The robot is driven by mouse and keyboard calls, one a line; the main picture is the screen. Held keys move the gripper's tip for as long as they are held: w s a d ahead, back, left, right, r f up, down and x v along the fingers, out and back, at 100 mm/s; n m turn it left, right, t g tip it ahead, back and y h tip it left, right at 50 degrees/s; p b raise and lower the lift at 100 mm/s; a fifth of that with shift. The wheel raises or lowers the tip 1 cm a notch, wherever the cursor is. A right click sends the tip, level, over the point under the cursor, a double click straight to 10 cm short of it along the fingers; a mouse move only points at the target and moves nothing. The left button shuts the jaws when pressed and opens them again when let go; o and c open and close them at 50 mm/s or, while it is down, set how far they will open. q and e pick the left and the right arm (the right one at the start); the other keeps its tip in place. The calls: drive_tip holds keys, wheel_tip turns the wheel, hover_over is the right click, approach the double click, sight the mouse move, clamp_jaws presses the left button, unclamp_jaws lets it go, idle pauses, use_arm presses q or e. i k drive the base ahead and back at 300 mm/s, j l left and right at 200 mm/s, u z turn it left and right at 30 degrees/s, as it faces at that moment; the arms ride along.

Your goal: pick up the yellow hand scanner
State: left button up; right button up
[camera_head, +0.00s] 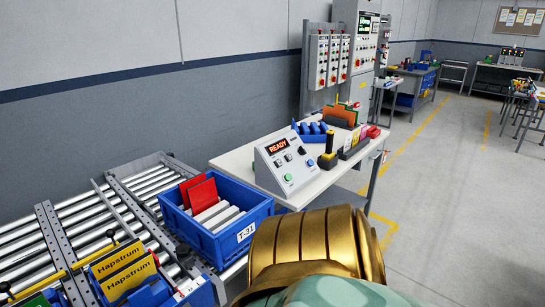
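A small upright black-and-yellow device (328,150) stands on the white-topped workbench (318,184), right of the control box with the READY display. It looks like the yellow hand scanner, though it is small and its details are hard to make out. Neither of my grippers shows in the view. A large gold and teal rounded part, which seems to be mine, fills the bottom centre and hides the near floor and part of the bench's front side.
The control box (286,163) is left of the device; blue bins (313,132) stand behind it. A blue crate T-31 (208,238) and a crate of yellow Hapstrum packs (127,268) sit on the roller conveyor (70,229). Open floor (450,190) lies at right.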

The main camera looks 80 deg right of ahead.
sight(329, 154)
drive_tip(key=l+z, duration=0.9)
drive_tip(key=k+l, duration=0.05)
drive_tip(key=l, duration=0.05)
